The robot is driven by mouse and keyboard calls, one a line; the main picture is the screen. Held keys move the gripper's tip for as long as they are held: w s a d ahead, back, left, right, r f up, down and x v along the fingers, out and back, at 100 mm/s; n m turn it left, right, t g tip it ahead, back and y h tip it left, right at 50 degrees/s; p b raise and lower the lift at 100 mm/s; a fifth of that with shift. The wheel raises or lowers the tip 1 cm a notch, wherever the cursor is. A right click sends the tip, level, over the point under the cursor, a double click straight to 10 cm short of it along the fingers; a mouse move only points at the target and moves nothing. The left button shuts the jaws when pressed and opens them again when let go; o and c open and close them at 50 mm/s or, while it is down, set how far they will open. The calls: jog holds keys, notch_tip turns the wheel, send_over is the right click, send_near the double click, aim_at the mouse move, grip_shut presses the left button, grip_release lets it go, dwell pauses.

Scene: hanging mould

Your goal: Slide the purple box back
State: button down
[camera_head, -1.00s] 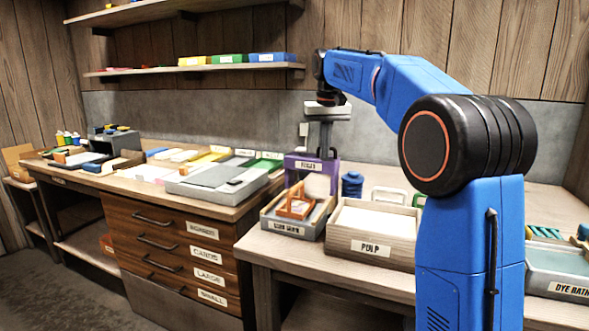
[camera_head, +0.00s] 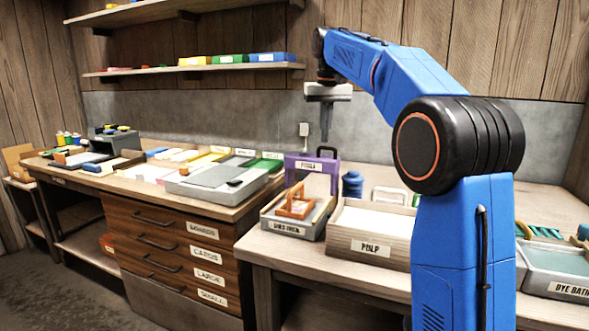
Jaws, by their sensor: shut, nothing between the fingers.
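My gripper (camera_head: 327,138) points down just above the handle side of the box. Its fingers are together with nothing between them. The fingertips look clear of the box or just at the handle; I cannot tell the exact gap. The lower part of the box is partly hidden behind the things in the tray.
A grey labelled tray (camera_head: 268,222) with an orange frame (camera_head: 297,203) sits in front of the box. A blue jar (camera_head: 352,186) and the wooden pulp bin (camera_head: 400,254) stand to the right. A concrete wall panel (camera_head: 235,115) is behind.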

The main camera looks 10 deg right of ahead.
jog(key=shift+r, duration=1.65)
